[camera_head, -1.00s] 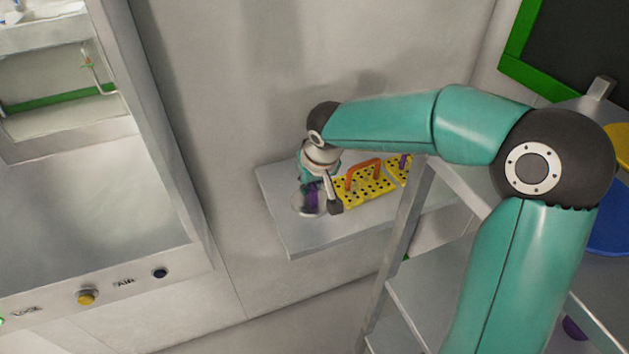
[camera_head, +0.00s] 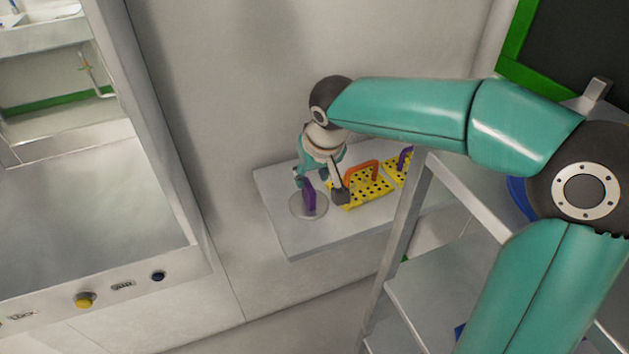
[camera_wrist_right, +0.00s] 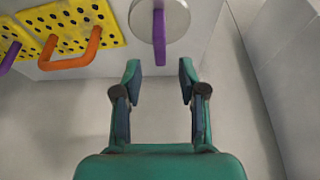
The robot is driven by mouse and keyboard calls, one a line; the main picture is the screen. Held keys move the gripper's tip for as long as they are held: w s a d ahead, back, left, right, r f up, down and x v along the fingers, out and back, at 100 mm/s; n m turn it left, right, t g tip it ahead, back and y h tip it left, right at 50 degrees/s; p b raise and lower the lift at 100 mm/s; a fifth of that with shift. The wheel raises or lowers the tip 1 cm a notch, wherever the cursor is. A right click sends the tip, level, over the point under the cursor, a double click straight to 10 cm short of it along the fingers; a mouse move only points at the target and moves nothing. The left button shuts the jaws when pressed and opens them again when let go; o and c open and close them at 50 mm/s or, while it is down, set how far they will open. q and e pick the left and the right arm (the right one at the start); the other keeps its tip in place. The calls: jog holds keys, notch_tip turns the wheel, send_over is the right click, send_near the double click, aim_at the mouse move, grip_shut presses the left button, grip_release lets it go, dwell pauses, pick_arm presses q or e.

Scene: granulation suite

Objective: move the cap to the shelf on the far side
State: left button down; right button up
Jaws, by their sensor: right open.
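The cap (camera_head: 297,209) is a round light-grey disc with an upright purple handle. It lies flat on the left part of a grey wall shelf (camera_head: 292,243) in the head view. The cap also shows at the top of the right wrist view (camera_wrist_right: 143,24), with its purple handle pointing toward the gripper. My right gripper (camera_head: 320,183) is just above and behind the cap. My left gripper is out of view.
Yellow perforated plates (camera_head: 363,194) with an orange handle (camera_head: 350,177) and a purple handle sit right of the cap. A metal rack (camera_head: 402,225) stands in front of the shelf's right part. A steel cabinet (camera_head: 100,220) fills the left. The shelf's front left is clear.

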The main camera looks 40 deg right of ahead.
jog(key=v, duration=0.6)
jog(key=shift+s, duration=0.1)
